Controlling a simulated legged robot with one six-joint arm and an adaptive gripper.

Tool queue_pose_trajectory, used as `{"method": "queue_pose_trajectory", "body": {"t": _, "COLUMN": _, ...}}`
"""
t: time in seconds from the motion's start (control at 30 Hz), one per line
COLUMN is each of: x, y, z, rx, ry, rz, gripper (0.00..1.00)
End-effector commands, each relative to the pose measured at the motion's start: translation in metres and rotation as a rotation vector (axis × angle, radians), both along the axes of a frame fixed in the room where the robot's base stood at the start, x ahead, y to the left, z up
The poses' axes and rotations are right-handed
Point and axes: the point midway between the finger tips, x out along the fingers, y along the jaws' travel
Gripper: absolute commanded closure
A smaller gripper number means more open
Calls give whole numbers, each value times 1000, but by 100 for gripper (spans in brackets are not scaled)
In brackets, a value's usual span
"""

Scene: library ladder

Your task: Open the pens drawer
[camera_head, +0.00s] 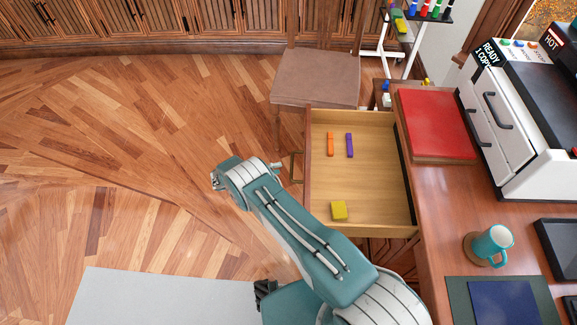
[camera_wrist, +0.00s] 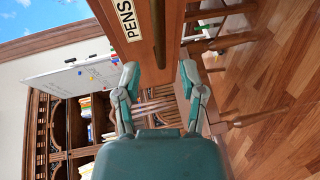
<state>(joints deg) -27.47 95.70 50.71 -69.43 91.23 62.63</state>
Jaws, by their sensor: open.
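The pens drawer (camera_head: 322,215) stands pulled out from the desk in the head view, its light wooden interior exposed. An orange stick (camera_head: 330,144), a purple stick (camera_head: 350,145) and a yellow block (camera_head: 339,210) lie inside. A handle (camera_head: 291,167) projects from its front. In the wrist view, the wooden drawer front (camera_wrist: 150,45) bears a PENS label (camera_wrist: 127,18). My gripper (camera_wrist: 159,72) is open, its fingers apart on either side of the drawer front's lower part in the picture. I cannot tell whether they touch it. The gripper's fingers are not distinguishable in the head view.
A chair (camera_head: 315,78) stands close beyond the drawer. The desk (camera_head: 440,205) carries a red book (camera_head: 435,125), a copier (camera_head: 510,125) and a teal mug (camera_head: 490,245).

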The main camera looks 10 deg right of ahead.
Motion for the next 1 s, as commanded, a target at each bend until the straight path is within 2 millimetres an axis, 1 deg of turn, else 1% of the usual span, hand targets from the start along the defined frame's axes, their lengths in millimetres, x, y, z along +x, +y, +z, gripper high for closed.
{"method": "queue_pose_trajectory", "body": {"t": 0.03, "x": -1, "y": 12, "z": 2, "rx": 1, "ry": -2, "rz": 4, "gripper": 48}}
{"method": "queue_pose_trajectory", "body": {"t": 0.1, "x": -3, "y": 25, "z": 5, "rx": 1, "ry": -3, "rz": 4, "gripper": 48}}
{"method": "queue_pose_trajectory", "body": {"t": 0.2, "x": -6, "y": 40, "z": 7, "rx": 1, "ry": -1, "rz": 2, "gripper": 48}}
{"method": "queue_pose_trajectory", "body": {"t": 0.3, "x": -8, "y": 49, "z": 9, "rx": 2, "ry": -1, "rz": 1, "gripper": 48}}
{"method": "queue_pose_trajectory", "body": {"t": 0.43, "x": -9, "y": 54, "z": 10, "rx": 2, "ry": 0, "rz": -1, "gripper": 48}}
{"method": "queue_pose_trajectory", "body": {"t": 0.9, "x": -8, "y": 54, "z": 10, "rx": 2, "ry": 0, "rz": -1, "gripper": 48}}
{"method": "queue_pose_trajectory", "body": {"t": 1.0, "x": -6, "y": 54, "z": 16, "rx": 11, "ry": 3, "rz": -5, "gripper": 48}}
